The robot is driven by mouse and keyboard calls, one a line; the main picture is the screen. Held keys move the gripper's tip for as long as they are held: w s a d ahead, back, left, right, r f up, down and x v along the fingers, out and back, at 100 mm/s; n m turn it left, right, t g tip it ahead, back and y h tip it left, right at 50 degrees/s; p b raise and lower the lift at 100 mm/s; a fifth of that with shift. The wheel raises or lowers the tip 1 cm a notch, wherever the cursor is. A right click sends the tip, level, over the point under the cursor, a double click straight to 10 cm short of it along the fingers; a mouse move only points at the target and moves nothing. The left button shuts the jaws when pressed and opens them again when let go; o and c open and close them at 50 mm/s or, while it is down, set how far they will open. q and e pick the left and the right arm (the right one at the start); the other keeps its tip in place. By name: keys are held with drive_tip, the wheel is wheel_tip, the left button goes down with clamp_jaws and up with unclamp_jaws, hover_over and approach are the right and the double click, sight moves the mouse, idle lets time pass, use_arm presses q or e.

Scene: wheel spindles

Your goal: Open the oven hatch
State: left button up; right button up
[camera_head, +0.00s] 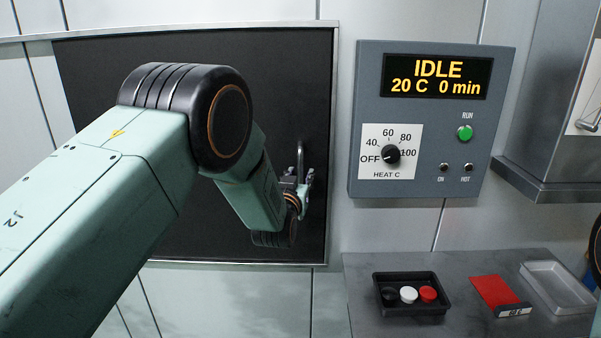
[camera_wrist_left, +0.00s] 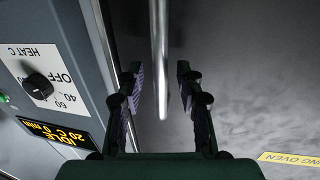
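The oven hatch (camera_head: 290,90) is a large dark panel in a light metal frame, and it looks closed. Its handle (camera_head: 300,160) is a thin upright metal bar near the hatch's right edge. My left arm reaches across the hatch, and my left gripper (camera_head: 297,182) is at the handle, partly hidden by the wrist. In the left wrist view the handle bar (camera_wrist_left: 160,60) runs between the two fingers of my left gripper (camera_wrist_left: 160,85). The fingers are apart, with gaps on both sides of the bar. My right gripper is not in view.
A grey control panel (camera_head: 365,100) right of the hatch reads IDLE, 20 C, 0 min, with its dial (camera_head: 391,154) near OFF. Below, a grey table holds a black tray (camera_head: 412,312) with several small pieces, a red card (camera_head: 493,290) and a clear tray (camera_head: 560,272).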

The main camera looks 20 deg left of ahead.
use_arm(q)
drive_tip(key=shift+w, duration=0.55)
drive_tip(key=shift+a, duration=0.1)
drive_tip(key=shift+s+r, duration=0.1)
drive_tip(key=shift+w, duration=0.2)
drive_tip(key=c, duration=0.5)
clamp_jaws()
